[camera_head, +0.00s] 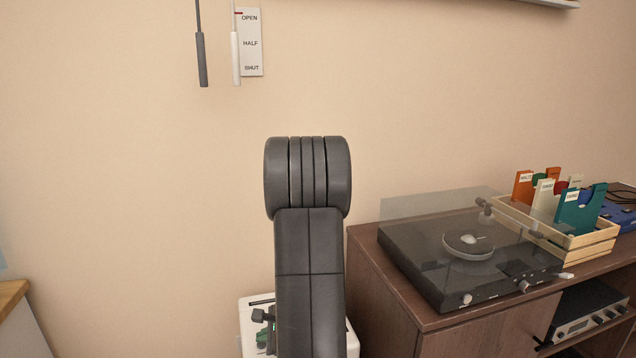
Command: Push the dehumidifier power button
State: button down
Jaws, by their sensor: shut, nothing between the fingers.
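A white box-shaped appliance (246,345) stands low at the bottom centre against the wall; it appears to be the dehumidifier. Only parts of its top and sides show on either side of my dark arm. A dark slot and small dark and green parts (262,337) show on its top, left of my arm. I cannot tell whether one of these is the power button or whether the dark parts belong to my gripper. My arm rises in front of the appliance and hides most of it.
Two hanging wands, grey (202,60) and white (236,58), hang by a sign (250,42). A wooden counter edge (12,295) is at the left.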

jog(key=shift+f, duration=0.35)
dwell(0.3)
jog(key=shift+r, duration=0.6)
jog(key=shift+r+p, duration=2.55)
jog(key=shift+r, duration=0.45)
